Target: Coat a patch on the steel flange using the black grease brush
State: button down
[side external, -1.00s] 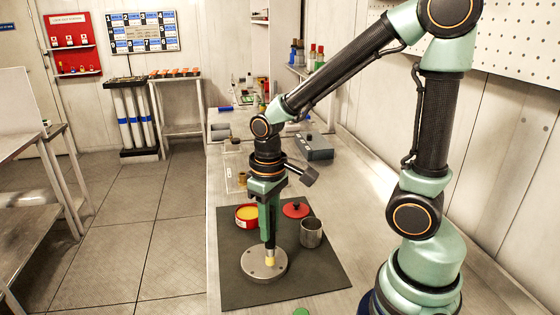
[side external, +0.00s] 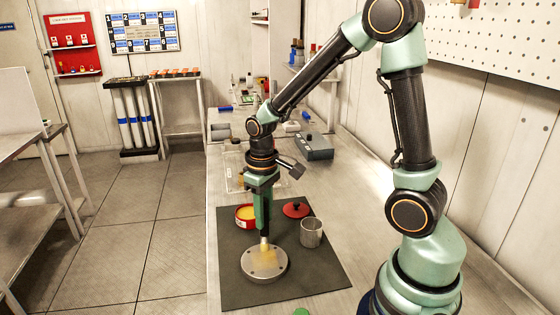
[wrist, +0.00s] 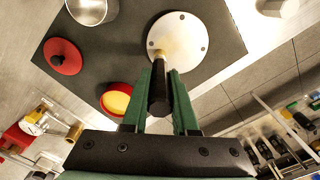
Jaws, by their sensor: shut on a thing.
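The steel flange (side external: 264,266), a round grey disc with holes, lies flat on the dark mat (side external: 310,283). My gripper (side external: 263,222) points down above its far edge, shut on the black grease brush. In the wrist view the black handle (wrist: 158,92) lies between my green fingers, and the pale yellow bristles reach the edge of the flange (wrist: 190,28). In the side view the bristles (side external: 264,246) appear to touch the flange's far part. The open red tin (side external: 240,222) with yellow grease stands behind the flange.
A red lid (side external: 297,210) lies right of the tin, and a metal cup (side external: 311,236) stands right of the flange. A grey box (side external: 316,148) sits farther back on the bench. The mat's front right is clear.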

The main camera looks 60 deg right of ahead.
jog(key=shift+w+a, duration=0.3)
jog(key=shift+s+a, duration=2.4)
jog(key=shift+s, duration=0.05)
jog(key=shift+w+d, duration=2.2)
jog(key=shift+w, duration=0.6)
notch_tip(320, 180, up, 8)
jog(key=shift+s, duration=0.1)
